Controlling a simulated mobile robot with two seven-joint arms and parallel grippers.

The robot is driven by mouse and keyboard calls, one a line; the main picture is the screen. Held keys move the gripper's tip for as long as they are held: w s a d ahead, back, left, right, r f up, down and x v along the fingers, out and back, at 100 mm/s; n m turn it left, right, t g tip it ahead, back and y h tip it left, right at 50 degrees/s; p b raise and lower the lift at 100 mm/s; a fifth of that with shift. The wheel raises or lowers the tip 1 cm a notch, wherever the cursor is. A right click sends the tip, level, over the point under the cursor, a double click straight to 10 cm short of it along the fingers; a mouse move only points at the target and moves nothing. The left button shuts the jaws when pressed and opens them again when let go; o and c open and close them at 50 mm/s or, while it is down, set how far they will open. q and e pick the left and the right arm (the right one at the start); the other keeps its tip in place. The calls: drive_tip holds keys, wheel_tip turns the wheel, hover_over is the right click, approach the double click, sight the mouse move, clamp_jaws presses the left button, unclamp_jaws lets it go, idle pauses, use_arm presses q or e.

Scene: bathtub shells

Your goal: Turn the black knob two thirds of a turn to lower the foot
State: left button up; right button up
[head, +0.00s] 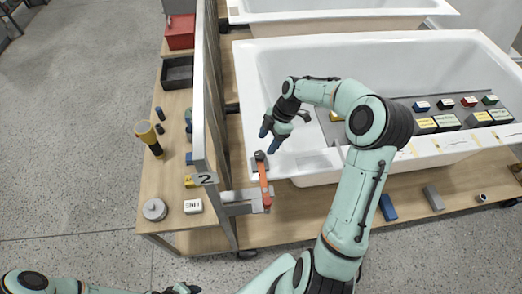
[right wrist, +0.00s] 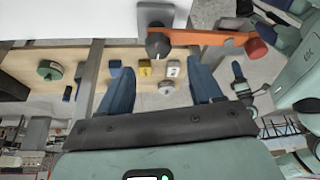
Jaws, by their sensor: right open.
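The black knob (head: 259,156) sits at the bathtub's near left corner, at the upper end of an orange lever (head: 265,185). In the right wrist view the knob (right wrist: 157,44) lies just beyond and between my fingertips, and the lever (right wrist: 205,38) runs right to a red end. My right gripper (head: 268,138) is open and empty, close to the knob; its two blue fingers also show in the right wrist view (right wrist: 160,70). My left gripper (head: 180,289) shows only partly at the bottom edge; its jaws are unclear. The foot cannot be made out.
The white bathtub (head: 258,80) stands behind on a wooden platform. The wooden side shelf (head: 172,215) holds a yellow-topped tool (head: 149,138), a round grey piece (head: 155,209) and small blocks.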

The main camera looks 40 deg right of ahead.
sight(260, 154)
drive_tip(key=x, duration=0.6)
drive_tip(key=shift+w+a+f, duration=0.1)
drive_tip(key=shift+w, duration=0.1)
drive_tip(key=shift+c, duration=0.4)
drive_tip(key=c, duration=1)
